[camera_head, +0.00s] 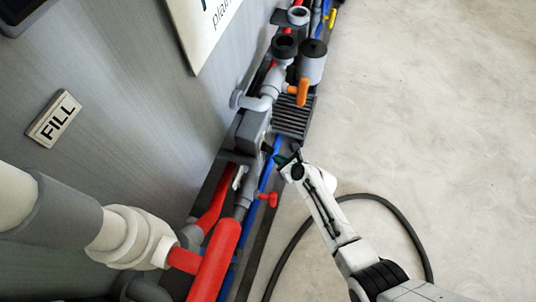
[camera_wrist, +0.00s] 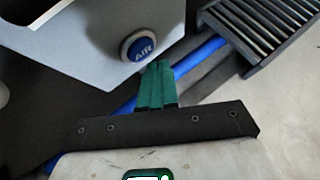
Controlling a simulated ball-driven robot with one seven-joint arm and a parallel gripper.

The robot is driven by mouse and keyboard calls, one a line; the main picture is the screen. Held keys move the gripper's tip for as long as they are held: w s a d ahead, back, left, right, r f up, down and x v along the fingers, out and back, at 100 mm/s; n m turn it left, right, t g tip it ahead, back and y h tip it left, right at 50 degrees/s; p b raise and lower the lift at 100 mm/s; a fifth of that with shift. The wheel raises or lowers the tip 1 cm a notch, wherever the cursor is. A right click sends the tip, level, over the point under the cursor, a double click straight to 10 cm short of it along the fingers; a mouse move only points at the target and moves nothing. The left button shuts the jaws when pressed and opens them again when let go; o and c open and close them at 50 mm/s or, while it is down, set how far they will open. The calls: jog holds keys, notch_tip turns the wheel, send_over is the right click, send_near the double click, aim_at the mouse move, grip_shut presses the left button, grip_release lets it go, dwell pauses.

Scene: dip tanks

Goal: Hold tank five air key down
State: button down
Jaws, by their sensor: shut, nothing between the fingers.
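A round blue key marked AIR (camera_wrist: 141,48), in a dark ring, sits on the face of a light grey box (camera_wrist: 80,35) in the wrist view. The green fingers of my gripper (camera_wrist: 158,68) are shut with nothing between them. Their tips show just below and right of the key; I cannot tell whether they touch it. In the head view my gripper (camera_head: 282,160) is beside the grey box (camera_head: 251,131) on the pipe run. The key's face is not visible there, and no tank number is readable.
A slatted dark grate (camera_head: 293,117) lies beyond my gripper. An orange handle (camera_head: 298,92), a red valve handle (camera_head: 268,199), a thick red pipe (camera_head: 214,262) and a blue pipe (camera_head: 268,165) are close by. A black hose (camera_head: 392,212) curves across open floor at right.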

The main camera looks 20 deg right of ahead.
jog(key=shift+w+a, duration=0.1)
jog(key=shift+w+a, duration=0.2)
jog(key=shift+a, duration=0.05)
jog(key=shift+w+a+p, duration=0.25)
jog(key=shift+a+p, duration=0.05)
jog(key=shift+a, duration=0.05)
dwell(2.1)
dwell(0.4)
jog(key=shift+s+d, duration=0.55)
jog(key=shift+d, duration=0.1)
jog(key=s+d, duration=0.1)
jog(key=d, duration=0.1)
jog(key=s+d, duration=0.2)
dwell(0.4)
dwell(0.4)
